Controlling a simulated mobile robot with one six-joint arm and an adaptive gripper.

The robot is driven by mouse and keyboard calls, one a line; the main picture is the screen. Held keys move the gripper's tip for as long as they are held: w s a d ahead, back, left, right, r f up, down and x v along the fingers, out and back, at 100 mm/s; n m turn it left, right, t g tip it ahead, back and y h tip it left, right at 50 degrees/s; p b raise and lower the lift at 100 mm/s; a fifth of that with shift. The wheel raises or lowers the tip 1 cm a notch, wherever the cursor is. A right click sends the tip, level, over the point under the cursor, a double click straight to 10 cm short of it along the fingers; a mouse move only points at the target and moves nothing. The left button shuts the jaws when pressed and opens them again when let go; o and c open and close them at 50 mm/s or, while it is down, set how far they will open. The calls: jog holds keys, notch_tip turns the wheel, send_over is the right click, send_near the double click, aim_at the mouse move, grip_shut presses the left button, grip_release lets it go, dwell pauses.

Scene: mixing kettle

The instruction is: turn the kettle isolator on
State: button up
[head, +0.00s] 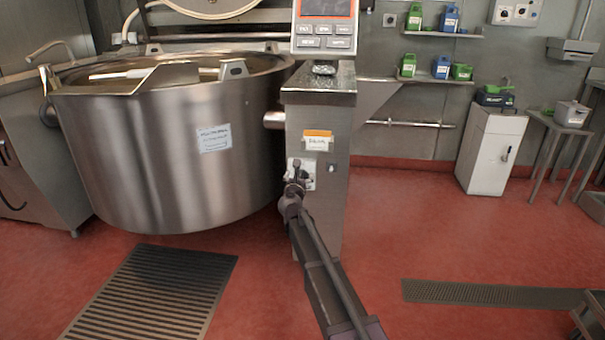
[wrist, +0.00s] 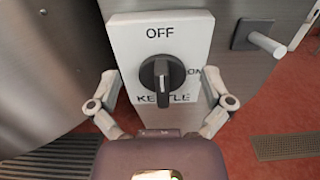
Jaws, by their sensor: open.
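The kettle isolator is a white plate with a black rotary knob (wrist: 162,80) on the front of the steel pillar. The plate (wrist: 125,40) reads OFF above the knob, ON to its right and KETTLE below. The knob's grip stands upright, in line with OFF. My gripper (wrist: 160,82) is open, with one finger on each side of the plate's lower part. The fingers are apart from the knob, and it is not held. In the head view, my gripper (head: 295,184) is in front of the isolator plate (head: 308,174) and hides much of it.
The large steel kettle (head: 170,150) stands left of the pillar (head: 330,120). A short round peg (wrist: 266,44) sticks out right of the plate. Floor grates (head: 150,295) lie at left and right. A white cabinet (head: 492,150) stands back right. Red floor (head: 420,230) is clear between.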

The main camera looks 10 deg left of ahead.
jog(key=shift+w+d, duration=0.15)
jog(key=shift+w, duration=0.35)
dwell(0.3)
grip_shut()
